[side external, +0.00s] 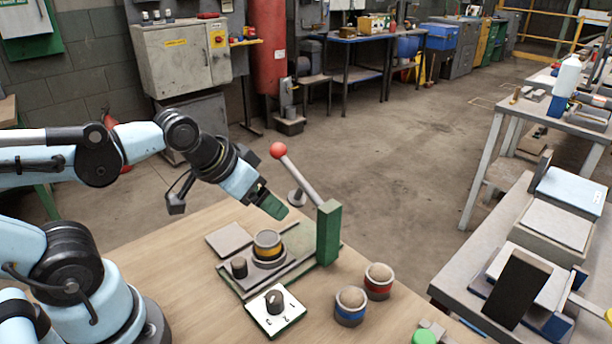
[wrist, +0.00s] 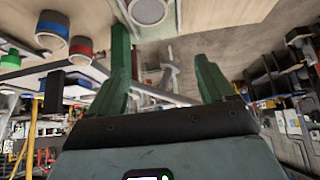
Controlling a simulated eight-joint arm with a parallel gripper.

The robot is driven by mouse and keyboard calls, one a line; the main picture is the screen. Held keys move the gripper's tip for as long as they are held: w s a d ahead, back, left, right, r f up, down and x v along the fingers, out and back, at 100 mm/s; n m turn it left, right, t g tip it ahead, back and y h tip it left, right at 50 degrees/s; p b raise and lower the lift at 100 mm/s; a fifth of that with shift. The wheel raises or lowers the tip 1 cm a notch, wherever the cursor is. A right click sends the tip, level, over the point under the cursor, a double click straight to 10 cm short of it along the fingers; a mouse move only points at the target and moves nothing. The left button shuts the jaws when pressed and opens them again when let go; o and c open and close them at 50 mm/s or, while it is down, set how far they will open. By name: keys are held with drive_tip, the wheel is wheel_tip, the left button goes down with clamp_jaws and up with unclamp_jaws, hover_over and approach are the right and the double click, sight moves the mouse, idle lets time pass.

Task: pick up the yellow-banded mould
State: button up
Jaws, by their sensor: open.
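The yellow-banded mould (side external: 267,245) stands upright on the base of a lever fixture in the side view. It is a grey cylinder with a yellow band. My gripper (side external: 274,207) has green fingers and hangs above it, a little to its right in the picture, apart from it. In the wrist view my gripper (wrist: 162,45) shows its two fingers spread with nothing held between them. A round grey face (wrist: 150,10) is cut by the top edge there; no band shows, so I cannot tell if it is this mould.
The fixture's green post (side external: 328,233) and red-knobbed lever (side external: 296,172) stand close right of my gripper. A red-banded mould (side external: 379,281) and a blue-banded mould (side external: 350,306) stand front right. A dial box (side external: 275,310) lies in front, a grey plate (side external: 228,240) behind left.

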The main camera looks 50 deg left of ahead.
sight(267, 237)
drive_tip(key=shift+w+d+f+n+g, duration=0.15)
drive_tip(key=shift+f+n+g, duration=0.3)
drive_tip(key=shift+f+g, duration=1.65)
drive_tip(key=shift+w+d+f+n+g, duration=0.1)
drive_tip(key=shift+f+n+g, duration=0.35)
drive_tip(key=shift+f+g, duration=1.6)
drive_tip(key=shift+f+t, duration=0.5)
drive_tip(key=shift+t, duration=0.05)
drive_tip(key=c, duration=1.5)
drive_tip(key=shift+o, duration=0.2)
drive_tip(key=shift+r, duration=0.15)
